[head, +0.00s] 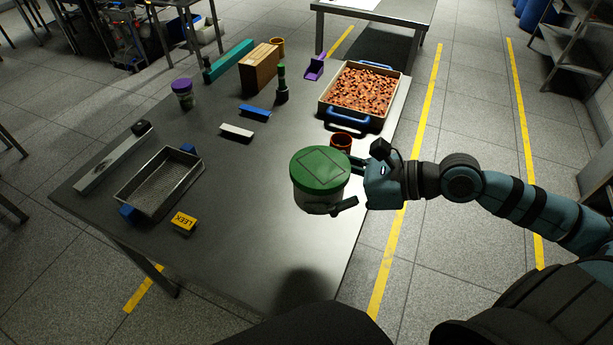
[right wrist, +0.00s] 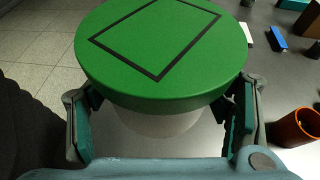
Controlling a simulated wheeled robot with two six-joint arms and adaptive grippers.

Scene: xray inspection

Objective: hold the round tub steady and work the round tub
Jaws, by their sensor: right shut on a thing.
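The round tub (head: 318,199) has a pale body and a green lid (head: 320,169) with a dark rectangular outline on top. The lid is on the tub. My right gripper (head: 345,190) comes in from the right and is shut on the tub. In the right wrist view the green lid (right wrist: 160,50) fills the upper middle, and the two fingers (right wrist: 160,125) press on either side of the tub below it. Whether the tub touches the table is hard to tell. My left gripper is not in view.
The grey table (head: 250,200) holds an orange-brown cup (head: 341,143) just behind the tub. Farther back is a tray of reddish-brown pieces (head: 362,90). A metal mesh tray (head: 160,180) and a yellow LEEK box (head: 184,222) stand left. Bare tabletop lies between them and the tub.

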